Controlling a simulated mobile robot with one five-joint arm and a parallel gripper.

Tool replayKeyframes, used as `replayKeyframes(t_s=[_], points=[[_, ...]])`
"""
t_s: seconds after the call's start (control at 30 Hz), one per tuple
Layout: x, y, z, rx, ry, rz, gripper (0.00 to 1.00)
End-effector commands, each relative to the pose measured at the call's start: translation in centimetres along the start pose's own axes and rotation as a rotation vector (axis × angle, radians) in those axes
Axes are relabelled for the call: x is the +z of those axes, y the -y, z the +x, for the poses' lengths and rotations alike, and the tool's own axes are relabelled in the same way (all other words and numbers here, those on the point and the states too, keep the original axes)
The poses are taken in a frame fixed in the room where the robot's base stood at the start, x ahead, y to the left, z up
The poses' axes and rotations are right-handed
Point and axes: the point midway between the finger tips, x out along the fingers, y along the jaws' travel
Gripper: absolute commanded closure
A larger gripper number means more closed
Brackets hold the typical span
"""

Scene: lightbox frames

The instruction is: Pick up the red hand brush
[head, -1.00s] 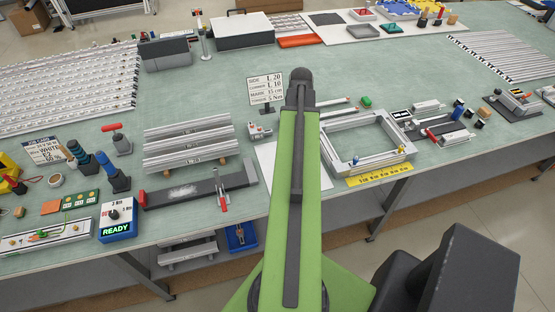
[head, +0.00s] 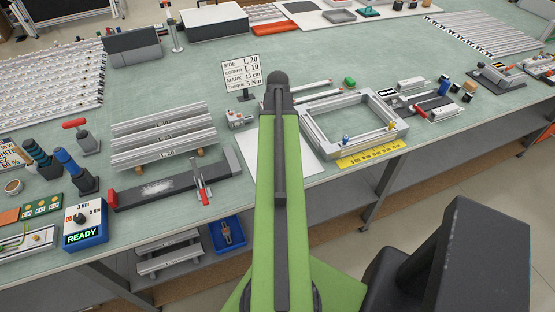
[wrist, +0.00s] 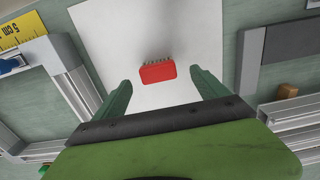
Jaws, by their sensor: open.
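The red hand brush (wrist: 158,73) lies on a white sheet (wrist: 110,30) in the wrist view, with a short row of dark bristles along its upper edge. My gripper (wrist: 160,80) is open, with one green finger to the left of the brush and the other to its right. Neither finger appears to touch it, and nothing is held. The height of the fingers above the sheet is hard to tell. In the head view the white sheet (head: 299,158) shows beside my green arm, while the brush and my gripper are hidden behind the arm.
An aluminium frame (head: 385,129) and a yellow ruler strip (head: 370,154) are right of the sheet. A dark bar with a red-handled clamp (head: 202,186), stacked profiles (head: 160,137) and a sign (head: 241,75) are left of it. The bench's front edge is close to me.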

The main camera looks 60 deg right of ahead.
Motion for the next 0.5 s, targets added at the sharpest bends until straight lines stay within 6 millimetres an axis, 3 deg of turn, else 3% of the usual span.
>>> replayKeyframes(t_s=[0.17, 0.5], points=[[0.0, 0.0, 0.4, 0.0, 0.0, 0.0, 0.16], [-0.1, -0.3, 5.5, 0.0, 0.0, -0.001, 0.16]])
